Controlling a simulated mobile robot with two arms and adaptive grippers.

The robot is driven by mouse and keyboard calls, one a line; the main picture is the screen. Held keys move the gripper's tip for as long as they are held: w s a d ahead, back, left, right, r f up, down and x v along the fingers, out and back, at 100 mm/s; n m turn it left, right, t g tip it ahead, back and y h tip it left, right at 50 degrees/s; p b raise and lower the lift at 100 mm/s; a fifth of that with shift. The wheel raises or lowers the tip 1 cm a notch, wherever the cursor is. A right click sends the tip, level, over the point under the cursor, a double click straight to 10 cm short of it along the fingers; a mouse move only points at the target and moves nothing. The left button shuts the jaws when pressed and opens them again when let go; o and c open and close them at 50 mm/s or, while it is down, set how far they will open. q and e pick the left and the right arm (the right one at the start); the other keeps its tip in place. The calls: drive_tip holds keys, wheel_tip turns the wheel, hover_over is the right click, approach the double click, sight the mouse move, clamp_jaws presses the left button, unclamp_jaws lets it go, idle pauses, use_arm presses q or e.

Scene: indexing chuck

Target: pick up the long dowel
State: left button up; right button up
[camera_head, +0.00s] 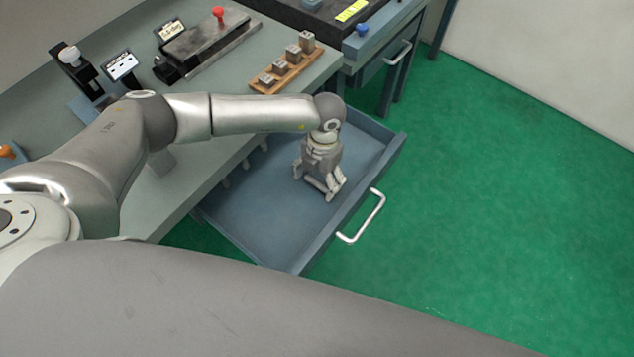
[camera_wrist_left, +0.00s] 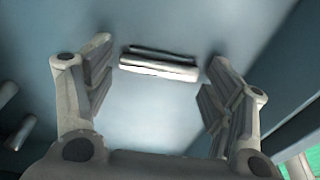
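A pale metallic rod, which looks like the long dowel (camera_wrist_left: 158,66), lies on the drawer floor in the left wrist view, crosswise between my fingertips. A dark line runs along its upper side. My left gripper (camera_head: 331,192) points down inside the open drawer (camera_head: 250,222) in the head view and hides the rod there. In the left wrist view the left gripper (camera_wrist_left: 160,62) is open, one finger on each side of the rod, with gaps at both ends. I cannot tell the height above it. My right gripper is not in view.
Several short pale pegs (camera_head: 245,164) lie along the drawer's left side; two show in the left wrist view (camera_wrist_left: 20,132). The drawer walls surround my left gripper. A wooden block holder (camera_head: 290,72) and a red-knobbed fixture (camera_head: 210,42) stand on the bench.

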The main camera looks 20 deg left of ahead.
use_arm(q)
drive_tip(key=c, duration=0.6)
drive_tip(key=shift+r, duration=0.1)
